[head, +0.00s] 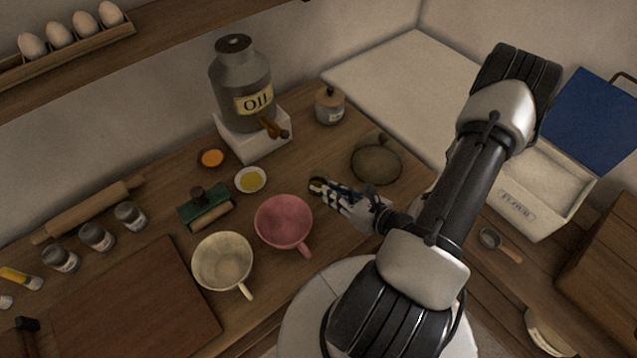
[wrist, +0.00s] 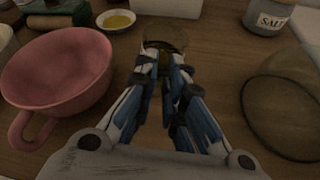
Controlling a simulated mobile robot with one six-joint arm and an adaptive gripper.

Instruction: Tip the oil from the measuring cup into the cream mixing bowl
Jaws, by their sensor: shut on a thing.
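The cream mixing bowl (head: 222,262) stands on the wooden counter with its handle toward the front right. It looks empty, and only a sliver of it shows at the wrist view's left edge. My gripper (head: 330,190) is right of the pink bowl, fingers pointing left. In the wrist view my gripper (wrist: 163,62) is shut on a small see-through, brownish cup (wrist: 164,36), which I take as the measuring cup. In the head view the cup (head: 317,184) shows only as a small dark shape at the fingertips. I cannot tell its oil level or whether it touches the counter.
The pink bowl (head: 284,222) stands between my gripper and the cream bowl. Behind are a saucer of yellow liquid (head: 250,180), a green-based tool (head: 204,207) and the oil can (head: 241,85) on a white block. A dark round lidded dish (head: 377,160) is at right.

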